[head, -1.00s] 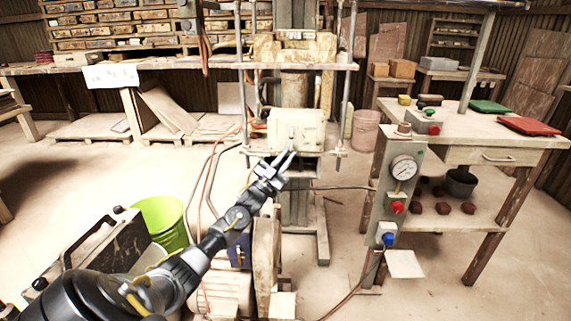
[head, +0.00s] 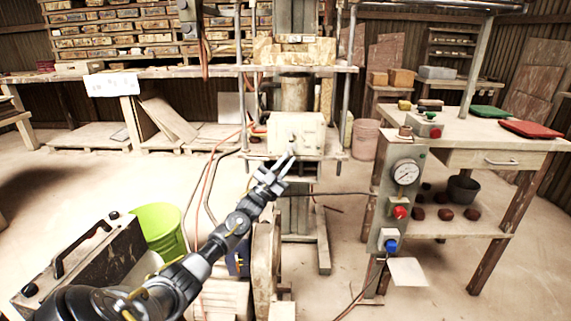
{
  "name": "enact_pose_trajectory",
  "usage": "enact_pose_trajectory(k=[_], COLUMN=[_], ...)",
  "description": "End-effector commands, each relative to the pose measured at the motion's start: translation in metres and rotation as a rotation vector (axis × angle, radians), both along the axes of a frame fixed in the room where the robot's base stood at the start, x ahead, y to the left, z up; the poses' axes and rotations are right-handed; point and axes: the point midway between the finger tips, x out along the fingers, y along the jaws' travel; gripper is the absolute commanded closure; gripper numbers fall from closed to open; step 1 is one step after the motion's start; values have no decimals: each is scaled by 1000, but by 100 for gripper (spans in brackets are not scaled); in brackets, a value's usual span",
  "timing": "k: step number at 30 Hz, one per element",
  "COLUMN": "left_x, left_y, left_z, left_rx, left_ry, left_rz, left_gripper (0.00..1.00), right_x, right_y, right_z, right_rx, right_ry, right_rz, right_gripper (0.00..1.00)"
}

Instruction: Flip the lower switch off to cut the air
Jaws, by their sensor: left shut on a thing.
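The lower switch has a blue knob (head: 391,245) on a pale box, low on a grey-green upright control panel (head: 377,222). Above it on the same panel are a red knob (head: 400,212) and a round pressure gauge (head: 405,172). My left gripper (head: 284,165) is well left of the panel, at the front of the press below a pale block (head: 297,130). Its fingers are close together on something small that I cannot make out. Whether they touch the block is unclear. My right gripper is not in view.
A workbench (head: 480,142) with a red tray (head: 530,129), a green tray (head: 489,112) and a small red-button box (head: 427,125) stands right of the panel. A white sheet (head: 408,271) sticks out below the switch. A green bucket (head: 158,228) stands left. Floor before the panel looks clear.

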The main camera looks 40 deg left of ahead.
Motion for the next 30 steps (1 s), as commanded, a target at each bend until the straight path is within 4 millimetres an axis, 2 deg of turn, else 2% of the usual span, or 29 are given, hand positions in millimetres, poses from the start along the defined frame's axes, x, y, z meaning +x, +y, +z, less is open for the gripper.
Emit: enact_pose_trajectory(k=[1, 2, 3, 8, 19, 30], left_x=[0, 0, 0, -1, -6, -60], left_y=[2, 2, 2, 2, 2, 12], left_z=[8, 8, 8, 6, -3, -47], left_rx=[1, 1, 1, 1, 0, -2], left_ry=[-13, -13, -14, -10, -3, -3], left_rz=[5, 5, 6, 5, 1, 3], left_gripper=[100, 100, 83, 64, 64, 64], right_x=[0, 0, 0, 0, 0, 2], right_y=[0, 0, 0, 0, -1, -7], right_z=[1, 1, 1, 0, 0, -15], right_rx=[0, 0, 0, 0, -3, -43], right_ry=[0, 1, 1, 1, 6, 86], right_rz=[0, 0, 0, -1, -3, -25], right_gripper=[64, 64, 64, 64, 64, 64])
